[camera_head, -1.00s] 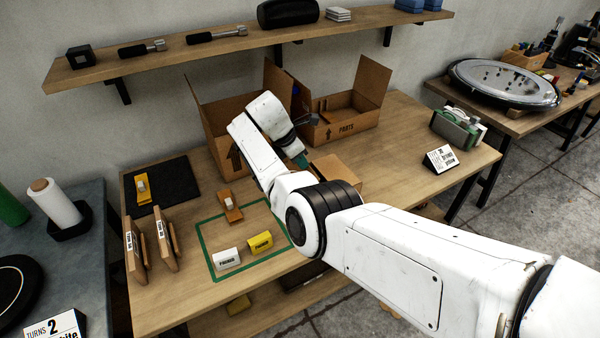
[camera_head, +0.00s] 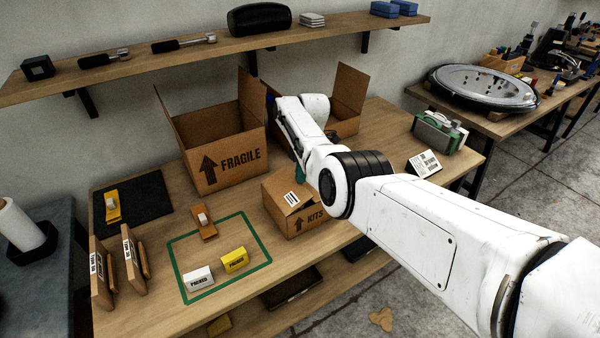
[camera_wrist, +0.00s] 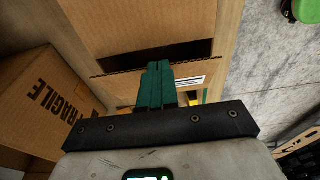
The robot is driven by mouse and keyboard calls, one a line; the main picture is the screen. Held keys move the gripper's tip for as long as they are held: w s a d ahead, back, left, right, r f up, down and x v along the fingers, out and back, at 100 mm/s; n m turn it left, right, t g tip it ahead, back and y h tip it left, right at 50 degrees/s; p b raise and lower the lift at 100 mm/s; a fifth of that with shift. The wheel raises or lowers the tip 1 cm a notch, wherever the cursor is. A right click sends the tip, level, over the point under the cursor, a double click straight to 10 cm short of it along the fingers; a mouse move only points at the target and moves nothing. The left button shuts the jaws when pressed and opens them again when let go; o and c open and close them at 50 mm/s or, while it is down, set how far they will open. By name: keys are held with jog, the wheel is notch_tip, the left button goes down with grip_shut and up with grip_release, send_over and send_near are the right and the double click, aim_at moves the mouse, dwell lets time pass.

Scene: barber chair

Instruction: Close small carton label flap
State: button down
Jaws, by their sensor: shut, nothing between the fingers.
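The small carton marked KITS (camera_head: 308,219) stands on the bench, partly behind my arm. Its label flap (camera_head: 291,198), with a white barcode label, slopes over the top at a low angle. In the wrist view the label flap (camera_wrist: 120,90) shows a corrugated edge beside a dark gap, with the carton's other brown top panel (camera_wrist: 140,25) beyond. My gripper (camera_wrist: 158,65) has its green fingers together and empty, over the label flap's edge. Whether they touch it is unclear. In the head view only a bit of green finger (camera_head: 300,173) shows beside my arm.
The large open FRAGILE carton (camera_head: 228,160) stands close behind and left of the small one. Another open carton (camera_head: 345,120) is behind my arm. A green-outlined area (camera_head: 224,278) with a white and a yellow box lies left.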

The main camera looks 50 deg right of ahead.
jog(key=shift+s+d+f+b, duration=0.1)
jog(key=shift+d+f+b, duration=0.25)
jog(key=shift+f+b, duration=0.25)
jog(key=shift+s+d+f+b, duration=0.1)
jog(key=shift+d+f+b, duration=0.2)
jog(key=shift+f+b, duration=0.25)
jog(key=shift+r, duration=0.15)
